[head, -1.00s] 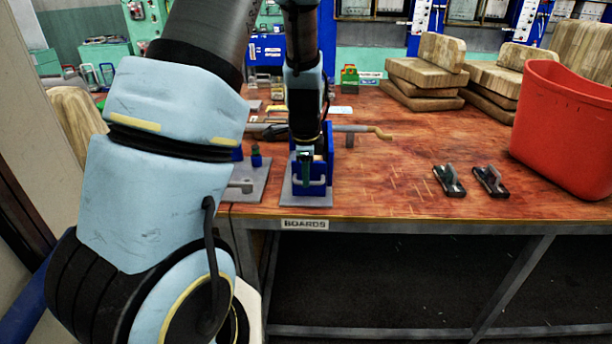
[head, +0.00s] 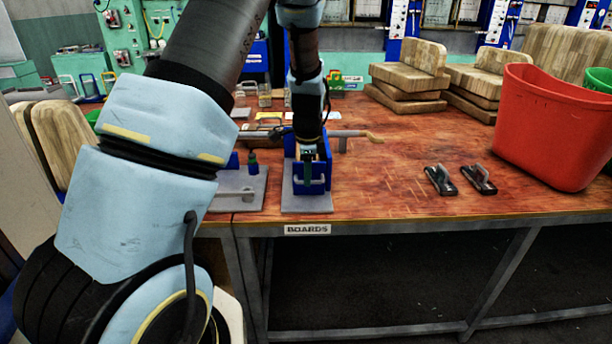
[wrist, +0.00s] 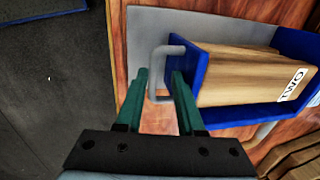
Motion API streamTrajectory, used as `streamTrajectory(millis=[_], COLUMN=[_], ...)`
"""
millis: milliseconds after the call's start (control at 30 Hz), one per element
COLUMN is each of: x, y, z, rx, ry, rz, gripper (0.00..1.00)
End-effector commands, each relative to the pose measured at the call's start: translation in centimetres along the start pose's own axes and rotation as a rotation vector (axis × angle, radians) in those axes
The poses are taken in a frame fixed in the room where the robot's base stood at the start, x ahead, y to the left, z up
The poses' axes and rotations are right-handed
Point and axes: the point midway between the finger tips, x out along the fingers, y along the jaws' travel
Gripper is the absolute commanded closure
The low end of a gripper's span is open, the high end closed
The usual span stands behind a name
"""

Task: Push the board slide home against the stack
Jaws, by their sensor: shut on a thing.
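The board slide (wrist: 197,70) is an upright blue plate with a grey bar handle (wrist: 160,72) on its near side. The slide also shows in the head view (head: 317,187), at the front of a blue press on a grey base plate (head: 306,207). My gripper (wrist: 159,80) has its green fingers on either side of the handle and is shut on it. The wooden stack (wrist: 240,75), labelled TWO, lies behind the slide within blue walls. The slide and stack look very close; I cannot tell whether they touch. My wrist hides much of the press in the head view.
A second grey plate (head: 235,200) with a blue fixture stands close on the left. Two dark hand tools (head: 439,180) and a red bin (head: 548,130) are to the right. Wooden boards (head: 405,77) are stacked behind. The bench's front edge carries a BOARDS label (head: 307,229).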

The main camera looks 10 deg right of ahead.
Motion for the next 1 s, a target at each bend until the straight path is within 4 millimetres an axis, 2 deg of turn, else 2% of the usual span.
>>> streamTrajectory(millis=[33, 133, 167, 433, 567, 667, 1000], x=[0.0, 0.0, 0.0, 0.0, -0.7, -2.1, -8.4], y=[-0.2, -0.1, 0.0, 0.1, 0.1, 0.1, 0.1], z=[0.1, 0.1, 0.1, 0.1, 0.0, 0.0, 0.0], rx=[-0.001, -0.001, -0.001, 0.0, 0.0, 0.0, 0.001], ry=[0.0, 0.0, 0.0, -0.001, 0.0, 0.001, 0.001], rz=[-0.004, -0.002, -0.001, 0.003, 0.003, 0.0, -0.002], gripper=[0.67, 0.56, 0.55, 0.55, 0.55, 0.55, 0.55])
